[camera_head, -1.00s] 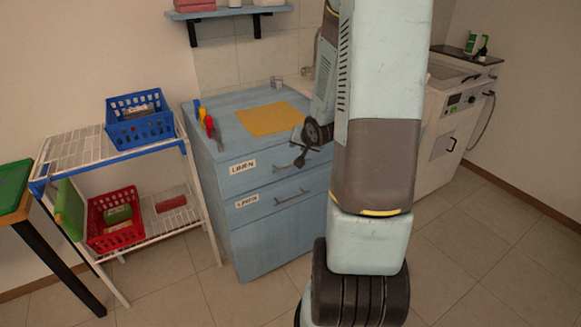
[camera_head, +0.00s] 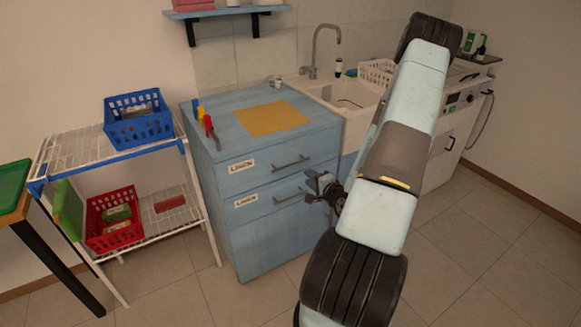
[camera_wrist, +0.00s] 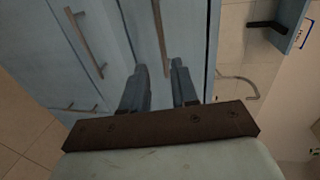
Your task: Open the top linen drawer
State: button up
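The blue cabinet (camera_head: 267,246) has two drawers, each with a white label that appears to read "LINEN". The lower drawer's handle (camera_head: 290,197) is just below. My gripper (camera_head: 320,188) is in front of the cabinet's right side, to the right of both handles. In the wrist view my gripper (camera_wrist: 160,70) is open and empty, fingers apart. The top handle (camera_wrist: 160,35) lines up with the gap between them; I cannot tell the remaining distance. The lower handle (camera_wrist: 85,45) is left of it.
A yellow mat (camera_head: 272,119) and several colored-handled tools (camera_head: 206,122) lie on the cabinet top. A wire rack (camera_head: 165,225) with a blue basket (camera_head: 138,128) and a red basket (camera_head: 110,230) stands left. A sink (camera_head: 350,112) is behind my arm. Floor in front is clear.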

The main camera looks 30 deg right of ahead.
aim_at(291, 165)
jog(key=x, duration=1.3)
jog(key=shift+w, duration=0.35)
grip_shut()
jog(key=shift+a, duration=0.1)
jog(key=shift+s+f, duration=0.1)
jog(key=shift+s, duration=0.05)
